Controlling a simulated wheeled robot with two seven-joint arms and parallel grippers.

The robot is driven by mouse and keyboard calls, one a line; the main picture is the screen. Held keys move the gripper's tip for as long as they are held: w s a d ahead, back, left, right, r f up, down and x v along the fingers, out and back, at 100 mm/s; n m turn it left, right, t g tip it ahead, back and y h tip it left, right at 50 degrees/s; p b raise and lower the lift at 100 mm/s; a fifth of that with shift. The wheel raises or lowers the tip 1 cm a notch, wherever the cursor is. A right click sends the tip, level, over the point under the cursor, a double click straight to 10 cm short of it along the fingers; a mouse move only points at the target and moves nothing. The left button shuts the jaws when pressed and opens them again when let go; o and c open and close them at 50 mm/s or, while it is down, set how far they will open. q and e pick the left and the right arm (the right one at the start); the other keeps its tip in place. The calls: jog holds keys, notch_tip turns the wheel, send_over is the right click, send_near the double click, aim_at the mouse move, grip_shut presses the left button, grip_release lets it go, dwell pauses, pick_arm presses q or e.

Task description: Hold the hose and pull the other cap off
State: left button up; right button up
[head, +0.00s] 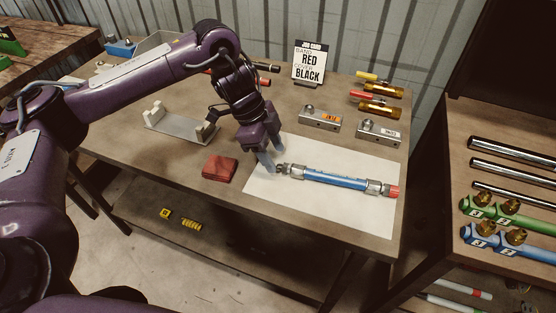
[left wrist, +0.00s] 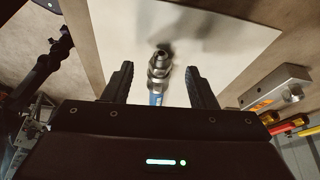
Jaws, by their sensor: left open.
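A blue hose (head: 335,179) with metal fittings lies on a white sheet (head: 370,216) on the bench. Its right end carries a red cap (head: 392,190). Its left end shows a bare metal fitting (head: 284,170), with no coloured cap visible on it. My left gripper (head: 268,170) is open just left of that fitting, pointing down. In the left wrist view the fitting (left wrist: 160,62) and a bit of the blue hose (left wrist: 155,99) show between the two open fingers, and no contact is visible. My right gripper is in neither view.
A red block (head: 220,169) lies left of the sheet, and a grey cradle (head: 180,126) stands behind it. Metal blocks (head: 320,118) and a sign reading RED and BLACK (head: 310,64) stand behind the hose. A rack of rods and coloured hoses (head: 500,170) is at right.

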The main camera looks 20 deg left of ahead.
aim_at(280, 165)
pick_arm(q)
jog(key=shift+x, duration=1.85)
jog(key=shift+c, duration=0.4)
grip_shut()
